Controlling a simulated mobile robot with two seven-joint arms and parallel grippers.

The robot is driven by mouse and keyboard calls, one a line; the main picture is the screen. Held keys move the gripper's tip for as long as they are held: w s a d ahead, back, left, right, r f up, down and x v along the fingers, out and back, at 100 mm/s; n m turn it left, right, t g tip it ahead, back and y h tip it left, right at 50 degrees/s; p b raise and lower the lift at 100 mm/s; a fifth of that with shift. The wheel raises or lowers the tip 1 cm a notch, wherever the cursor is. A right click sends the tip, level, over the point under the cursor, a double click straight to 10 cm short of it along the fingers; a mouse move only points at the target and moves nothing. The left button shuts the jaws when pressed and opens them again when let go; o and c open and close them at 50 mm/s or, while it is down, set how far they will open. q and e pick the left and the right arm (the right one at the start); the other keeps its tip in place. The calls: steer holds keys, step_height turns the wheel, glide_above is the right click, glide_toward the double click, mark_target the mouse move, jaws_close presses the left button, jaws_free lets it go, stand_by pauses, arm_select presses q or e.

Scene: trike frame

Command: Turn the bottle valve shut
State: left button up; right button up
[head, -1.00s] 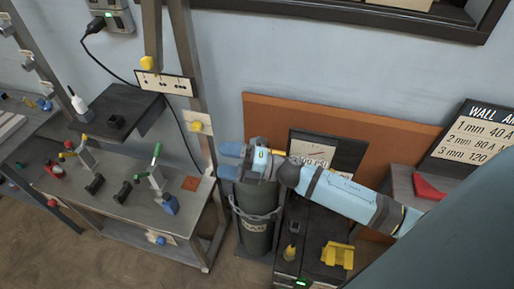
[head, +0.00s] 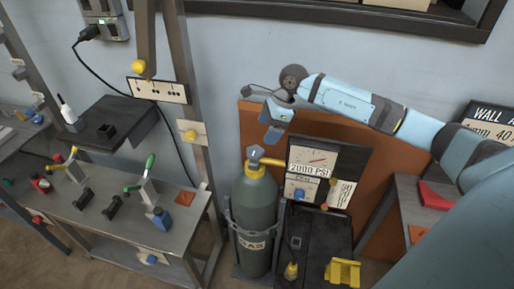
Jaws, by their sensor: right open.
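The dark green gas bottle (head: 256,208) stands upright in a holder, with a GAS label low on its front. Its valve (head: 257,160) sits on top, with a light blue-grey handle and a yellow-tipped outlet pointing right. My right gripper (head: 272,126) is open and empty, above and slightly right of the valve and apart from it. Its arm comes in from the right. A gauge panel (head: 312,165) right of the valve reads 2000 PSI. My left gripper is out of view.
A black cart or welder (head: 318,238) with a yellow clamp-like item (head: 342,271) stands right of the bottle. A metal workbench (head: 165,228) with clamps is at the left, beside an upright post (head: 186,100).

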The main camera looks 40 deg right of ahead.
mark_target(256, 150)
steer(key=x, duration=0.8)
steer(key=shift+a+f+p, duration=0.15)
steer(key=shift+f+p, duration=0.1)
steer(key=shift+p, duration=0.05)
steer(key=c, duration=0.9)
